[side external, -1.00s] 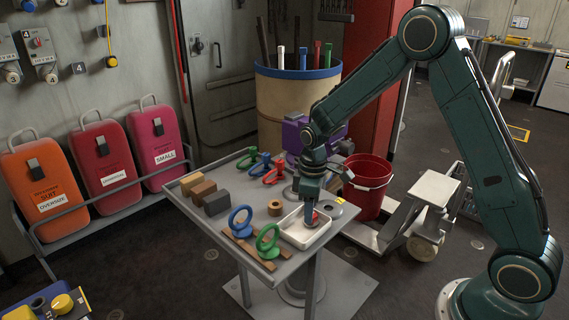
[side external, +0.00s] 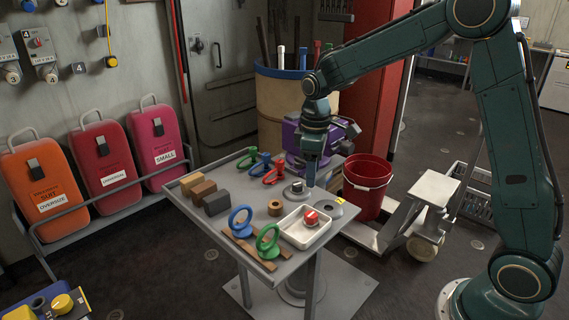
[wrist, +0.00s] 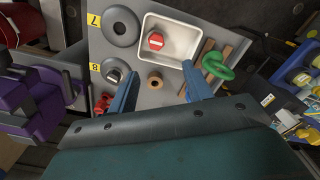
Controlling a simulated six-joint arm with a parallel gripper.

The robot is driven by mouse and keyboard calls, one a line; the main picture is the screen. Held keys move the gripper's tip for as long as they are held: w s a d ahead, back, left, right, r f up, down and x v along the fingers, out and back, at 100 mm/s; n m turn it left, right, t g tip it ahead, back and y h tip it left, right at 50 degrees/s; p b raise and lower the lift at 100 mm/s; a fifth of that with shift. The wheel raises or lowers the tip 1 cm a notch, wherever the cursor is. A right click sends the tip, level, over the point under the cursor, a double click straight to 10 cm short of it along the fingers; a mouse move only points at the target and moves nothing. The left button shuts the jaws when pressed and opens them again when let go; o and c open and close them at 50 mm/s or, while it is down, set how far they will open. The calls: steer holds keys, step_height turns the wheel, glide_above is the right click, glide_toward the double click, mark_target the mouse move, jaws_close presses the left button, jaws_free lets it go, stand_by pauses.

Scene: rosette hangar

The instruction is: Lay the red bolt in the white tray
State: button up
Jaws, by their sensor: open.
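The red bolt (side external: 311,217) is inside the white tray (side external: 289,236), resting towards one end of it. My gripper (side external: 311,184) is above the table, behind the tray in the side view, apart from the bolt. In the wrist view my gripper (wrist: 160,74) has its two blue fingers spread wide with nothing held between them.
A grey round base with a peg (side external: 297,188) and a flat grey disc (side external: 338,208) flank the tray's far side. A wooden ring (side external: 275,208), a blue ring (side external: 240,221) and a green ring (side external: 268,241) are nearby. A red bucket (side external: 367,184) stands beside the table.

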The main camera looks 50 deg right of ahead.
stand_by(0.5)
steer(key=s+a+r+m+t, duration=0.2)
steer(key=s+r+m+t, duration=0.1)
steer(key=s+r, duration=0.85)
steer(key=s+a+m+t, duration=0.1)
steer(key=s+m+t, duration=0.1)
steer(key=s, duration=1.2)
steer(key=shift+a+m+t, duration=0.2)
steer(key=shift+m+t, duration=0.1)
steer(key=shift+m, duration=0.2)
